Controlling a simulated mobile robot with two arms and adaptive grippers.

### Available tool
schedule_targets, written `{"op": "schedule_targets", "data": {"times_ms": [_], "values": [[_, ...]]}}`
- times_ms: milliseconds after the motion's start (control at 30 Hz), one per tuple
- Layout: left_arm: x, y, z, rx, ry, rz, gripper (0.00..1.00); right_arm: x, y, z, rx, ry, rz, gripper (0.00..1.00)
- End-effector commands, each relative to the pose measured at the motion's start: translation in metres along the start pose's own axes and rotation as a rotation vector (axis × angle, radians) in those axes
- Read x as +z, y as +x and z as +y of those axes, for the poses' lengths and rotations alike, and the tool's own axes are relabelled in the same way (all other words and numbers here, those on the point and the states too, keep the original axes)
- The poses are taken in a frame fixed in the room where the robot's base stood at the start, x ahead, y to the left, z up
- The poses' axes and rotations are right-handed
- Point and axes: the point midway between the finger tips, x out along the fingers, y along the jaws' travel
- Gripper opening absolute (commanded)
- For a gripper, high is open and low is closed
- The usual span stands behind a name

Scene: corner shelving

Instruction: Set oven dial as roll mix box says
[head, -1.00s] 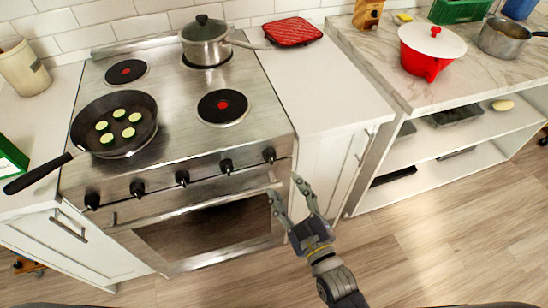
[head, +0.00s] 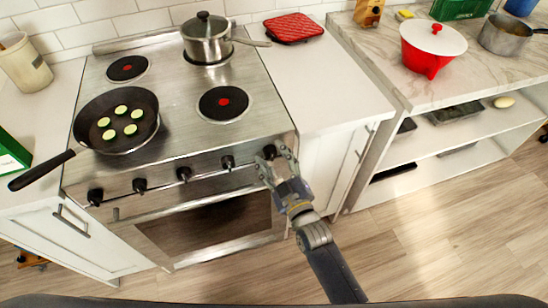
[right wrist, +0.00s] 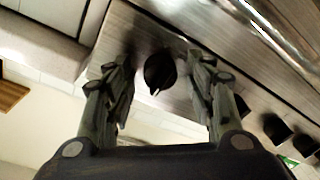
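The stove (head: 180,110) has a row of several black dials on its front. The rightmost dial (head: 270,151) is at my right gripper (head: 277,162), which comes up from below in the head view. In the right wrist view, my right gripper (right wrist: 160,80) is open, with one finger on each side of that dial (right wrist: 160,70) and a gap to each. Which dial is the oven's cannot be told. A green and white box (head: 10,158) is cut off at the left edge; I cannot tell whether it is the roll mix box. My left gripper is not in view.
A pan with zucchini slices (head: 115,122) and a lidded pot (head: 206,40) stand on the stove. The floor in front is clear.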

Motion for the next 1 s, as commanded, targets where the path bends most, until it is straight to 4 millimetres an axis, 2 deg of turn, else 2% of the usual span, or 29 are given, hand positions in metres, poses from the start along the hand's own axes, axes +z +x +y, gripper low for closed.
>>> {"op": "schedule_targets", "data": {"times_ms": [33, 200, 633, 1000], "values": [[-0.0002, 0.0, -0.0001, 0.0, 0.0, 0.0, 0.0, 0.0, -0.0002, 0.0, 0.0, 0.0, 0.0, 0.41], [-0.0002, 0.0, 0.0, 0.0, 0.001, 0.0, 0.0, 0.0001, -0.0003, 0.0, 0.0, 0.0, 0.0, 0.06], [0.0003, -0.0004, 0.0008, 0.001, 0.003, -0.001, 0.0, 0.0004, -0.0003, -0.0001, 0.002, 0.057, 0.003, 0.05], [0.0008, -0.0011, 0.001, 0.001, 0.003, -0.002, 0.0, 0.001, -0.0001, -0.0005, 0.014, 0.335, 0.02, 0.05]]}}
